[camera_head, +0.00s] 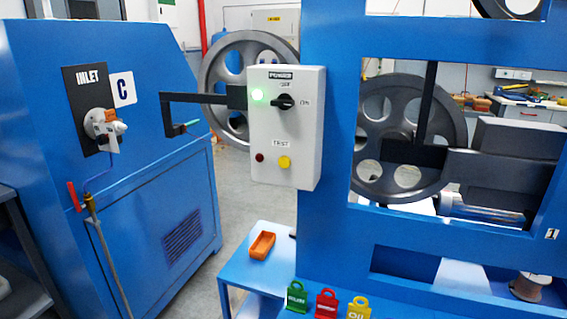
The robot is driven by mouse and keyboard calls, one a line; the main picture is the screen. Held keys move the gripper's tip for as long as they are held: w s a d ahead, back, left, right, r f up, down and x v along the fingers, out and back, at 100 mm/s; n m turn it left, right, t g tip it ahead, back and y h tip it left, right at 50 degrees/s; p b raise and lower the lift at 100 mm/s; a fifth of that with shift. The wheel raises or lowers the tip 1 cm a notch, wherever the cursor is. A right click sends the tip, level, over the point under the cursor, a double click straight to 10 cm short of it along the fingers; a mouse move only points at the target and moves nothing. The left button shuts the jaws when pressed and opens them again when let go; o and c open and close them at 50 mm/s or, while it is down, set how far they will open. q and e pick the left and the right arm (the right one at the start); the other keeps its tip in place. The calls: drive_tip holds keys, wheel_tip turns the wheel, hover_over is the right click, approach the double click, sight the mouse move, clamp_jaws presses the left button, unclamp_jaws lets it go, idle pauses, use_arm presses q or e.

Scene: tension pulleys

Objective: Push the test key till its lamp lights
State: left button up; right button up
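A white control box (286,145) is fixed at the left edge of the blue machine frame. Under its TEST label are a yellow round key (284,162) on the right and a small dark red lamp (260,158) on the left, which looks unlit. Neither of my grippers shows in the head view.
A blue cabinet (130,190) marked INLET and C stands at left. A blue shelf below holds an orange tray (262,245). Green, red and yellow tags (327,303) stand at the bottom. Space before the box is clear.

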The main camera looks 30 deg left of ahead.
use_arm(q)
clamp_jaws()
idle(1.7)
